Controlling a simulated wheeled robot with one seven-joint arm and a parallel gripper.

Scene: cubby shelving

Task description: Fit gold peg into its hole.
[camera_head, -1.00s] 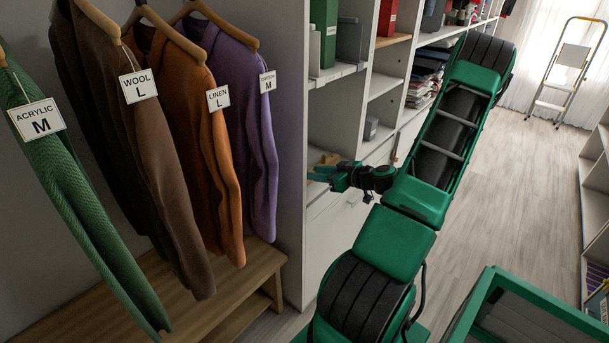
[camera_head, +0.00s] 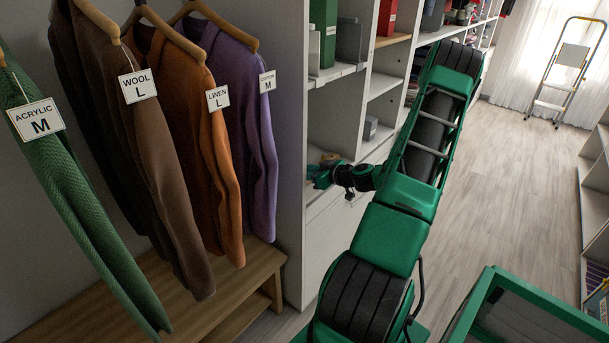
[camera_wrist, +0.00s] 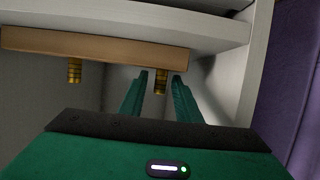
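In the wrist view, a wooden block (camera_wrist: 100,48) lies against a white shelf board, and two gold ribbed pegs stick out of it. One gold peg (camera_wrist: 74,70) is left of my fingers. The other gold peg (camera_wrist: 161,82) shows between my two green fingers, with a gap visible on each side. My gripper (camera_wrist: 160,76) is open and reaches into the cubby. In the head view, my gripper (camera_head: 318,173) is at the shelf opening beside the wooden block (camera_head: 330,159); the pegs cannot be made out there. I cannot see an empty hole.
The cubby's side wall (camera_wrist: 255,60) and shelf board (camera_wrist: 190,22) are close to my fingers. A purple sweater (camera_head: 262,150) hangs just beyond the wall. A wooden bench (camera_head: 265,275) stands below the clothes. The floor (camera_head: 520,200) at right is open.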

